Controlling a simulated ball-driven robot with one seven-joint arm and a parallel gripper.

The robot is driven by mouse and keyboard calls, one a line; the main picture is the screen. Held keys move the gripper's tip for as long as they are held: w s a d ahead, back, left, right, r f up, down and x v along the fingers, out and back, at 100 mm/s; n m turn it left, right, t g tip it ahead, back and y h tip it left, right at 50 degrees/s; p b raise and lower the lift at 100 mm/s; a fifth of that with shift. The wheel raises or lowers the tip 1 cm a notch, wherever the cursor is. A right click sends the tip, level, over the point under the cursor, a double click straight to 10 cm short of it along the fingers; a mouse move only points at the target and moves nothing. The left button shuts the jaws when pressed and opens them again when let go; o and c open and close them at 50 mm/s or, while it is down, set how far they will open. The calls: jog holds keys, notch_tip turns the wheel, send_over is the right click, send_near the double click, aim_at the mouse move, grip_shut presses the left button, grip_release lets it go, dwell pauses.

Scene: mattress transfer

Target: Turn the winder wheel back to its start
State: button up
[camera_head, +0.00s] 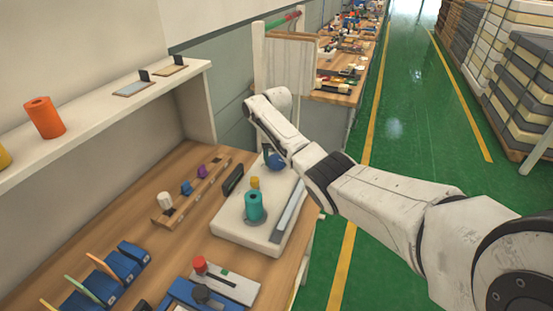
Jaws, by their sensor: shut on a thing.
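The winder (222,227) is a pale box-like base on the wooden bench, with a teal spool (254,205) standing upright on it and a small yellow piece (255,182) behind the spool. A round blue part (276,161), which looks like the winder wheel, shows at the far end of the base, partly covered by my arm. My gripper (267,152) comes down from the bent wrist onto this blue part and is shut on it. Its fingertips are mostly hidden behind my forearm, so the exact grip and the wheel's angle cannot be made out.
A wooden rack (190,193) with small coloured pieces lies left of the winder. Blue holders (122,262) and a device with a red knob (200,264) stand nearer. A shelf (100,112) carries an orange spool (44,117). The green aisle (400,110) at right is clear.

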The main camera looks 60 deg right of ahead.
aim_at(277, 159)
jog(key=shift+n, duration=0.7)
jog(key=o, duration=1.1)
jog(key=shift+c, duration=0.2)
jog(key=shift+r, duration=0.1)
notch_tip(277, 159, up, 11)
jog(key=b, duration=0.1)
jog(key=shift+b, duration=0.3)
jog(key=shift+f, duration=0.25)
